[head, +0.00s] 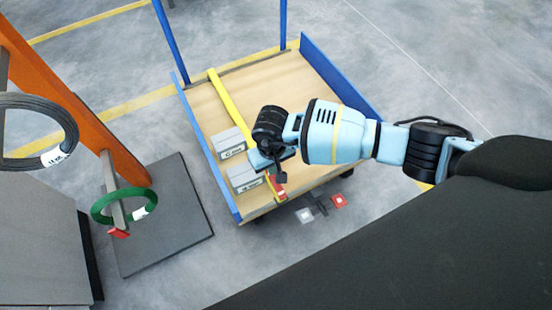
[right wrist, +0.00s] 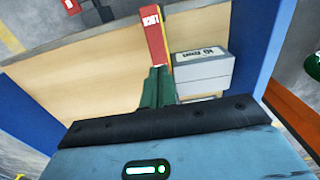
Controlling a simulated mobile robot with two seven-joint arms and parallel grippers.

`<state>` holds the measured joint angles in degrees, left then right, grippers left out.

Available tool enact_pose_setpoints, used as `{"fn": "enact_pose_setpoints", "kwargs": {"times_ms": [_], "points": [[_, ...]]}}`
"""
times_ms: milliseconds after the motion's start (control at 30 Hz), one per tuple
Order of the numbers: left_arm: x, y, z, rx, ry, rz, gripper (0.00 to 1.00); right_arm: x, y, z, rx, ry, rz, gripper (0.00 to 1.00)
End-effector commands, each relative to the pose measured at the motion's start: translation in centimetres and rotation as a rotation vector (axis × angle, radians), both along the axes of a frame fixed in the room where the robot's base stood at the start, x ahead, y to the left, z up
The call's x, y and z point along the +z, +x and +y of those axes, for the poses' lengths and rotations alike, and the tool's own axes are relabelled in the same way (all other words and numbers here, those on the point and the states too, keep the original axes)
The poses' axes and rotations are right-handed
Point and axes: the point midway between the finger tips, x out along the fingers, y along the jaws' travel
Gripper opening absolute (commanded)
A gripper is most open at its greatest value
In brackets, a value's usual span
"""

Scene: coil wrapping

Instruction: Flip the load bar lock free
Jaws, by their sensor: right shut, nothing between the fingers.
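The yellow load bar (head: 229,103) lies across the wooden deck of a blue-railed cart. Its red lock (head: 279,188) is at the near end of the bar, by the cart's near edge. In the right wrist view the red lock (right wrist: 154,38) has a white label and a yellow edge. My right gripper (right wrist: 159,72) is shut and empty, with its green fingertips right at the lock's lower end in that view; I cannot tell whether they touch it. In the head view the wrist hides part of the bar. My left gripper is not in view.
Two grey boxes (head: 228,143) (head: 244,178) sit on the deck left of the bar, close to my right gripper. A blue side rail (head: 340,78) bounds the deck at right. An orange stand (head: 75,110) with a green coil (head: 97,208) is at left.

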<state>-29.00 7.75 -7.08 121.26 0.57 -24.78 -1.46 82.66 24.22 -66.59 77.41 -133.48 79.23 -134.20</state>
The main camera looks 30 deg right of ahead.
Motion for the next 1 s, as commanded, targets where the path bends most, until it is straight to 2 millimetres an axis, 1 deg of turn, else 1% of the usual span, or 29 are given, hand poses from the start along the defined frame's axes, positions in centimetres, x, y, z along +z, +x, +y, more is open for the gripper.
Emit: {"fn": "enact_pose_setpoints", "kwargs": {"times_ms": [1000], "points": [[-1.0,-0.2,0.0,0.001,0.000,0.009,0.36,-1.4,0.0,0.0,0.000,0.000,0.000,0.00]]}}
